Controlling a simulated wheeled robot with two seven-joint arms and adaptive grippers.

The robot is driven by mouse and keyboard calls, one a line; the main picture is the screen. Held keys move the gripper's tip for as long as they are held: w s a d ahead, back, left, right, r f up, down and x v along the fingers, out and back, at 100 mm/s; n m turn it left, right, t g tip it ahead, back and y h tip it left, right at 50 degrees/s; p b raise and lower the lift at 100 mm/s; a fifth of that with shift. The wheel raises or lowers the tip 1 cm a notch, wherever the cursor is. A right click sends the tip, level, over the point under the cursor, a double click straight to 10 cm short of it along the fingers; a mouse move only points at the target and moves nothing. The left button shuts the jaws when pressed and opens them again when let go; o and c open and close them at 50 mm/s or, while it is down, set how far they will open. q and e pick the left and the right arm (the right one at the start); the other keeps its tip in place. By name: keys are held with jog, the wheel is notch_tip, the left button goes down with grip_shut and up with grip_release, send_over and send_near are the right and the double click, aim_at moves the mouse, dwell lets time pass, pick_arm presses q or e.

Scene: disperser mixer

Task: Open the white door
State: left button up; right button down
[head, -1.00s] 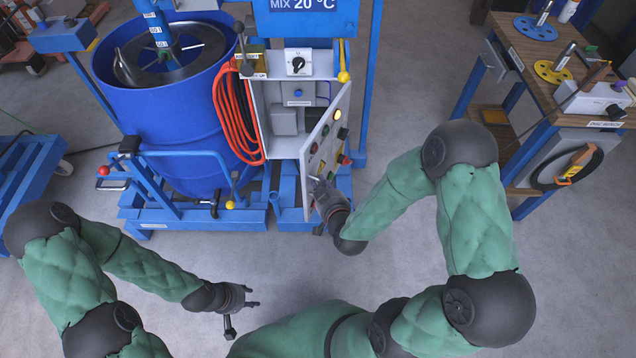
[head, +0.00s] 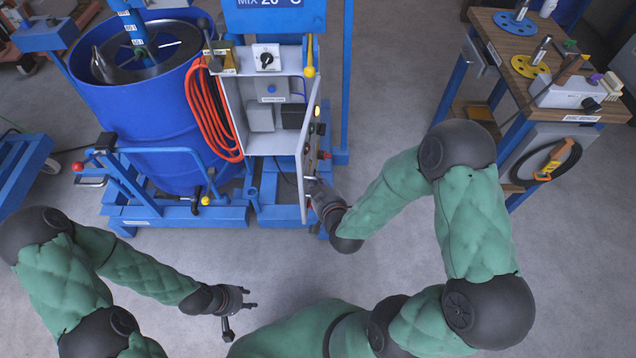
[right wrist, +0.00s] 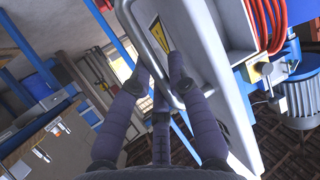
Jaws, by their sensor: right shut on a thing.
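The white door (head: 305,160) belongs to the grey-white control cabinet beside the blue drum. It stands swung out towards me, seen nearly edge-on, with the cabinet's inside showing. My right gripper (head: 315,187) is at the door's lower outer part. In the right wrist view, the door (right wrist: 203,60) is a pale slanted panel with a metal bar handle (right wrist: 150,45). There my right gripper (right wrist: 163,88) has its dark fingers shut around the handle; the exact contact is partly hidden. My left gripper (head: 250,298) is open and empty, low over the floor, away from the door.
A blue drum (head: 150,110) and its blue frame (head: 180,216) stand left of the cabinet (head: 262,135). Orange-red hose (head: 212,115) hangs on the cabinet's left side. A wooden-topped bench (head: 510,50) stands at the right. Grey floor lies clear in front.

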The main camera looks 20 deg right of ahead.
jog(key=shift+w+d+r, duration=0.1)
jog(key=c, duration=1.4)
grip_release()
jog(key=v, duration=1.2)
jog(key=s+a+f+g+y+p, duration=0.1)
jog(key=s+a+f+g, duration=0.1)
jog(key=f, duration=0.5)
jog(key=s+a+f+g+y+p, duration=0.1)
jog(key=s+a+f+g+y, duration=0.1)
jog(key=a+f+g, duration=0.3)
jog(key=s+a+f+m+g+y+p, duration=0.1)
jog(key=s+a+f+g+y, duration=0.1)
jog(key=f+g, duration=0.4)
jog(key=shift+s+a+x, duration=0.1)
jog(key=shift+s+x, duration=0.1)
jog(key=shift+x, duration=0.75)
jog(key=shift+s+a+x, duration=0.15)
jog(key=shift+x, duration=0.75)
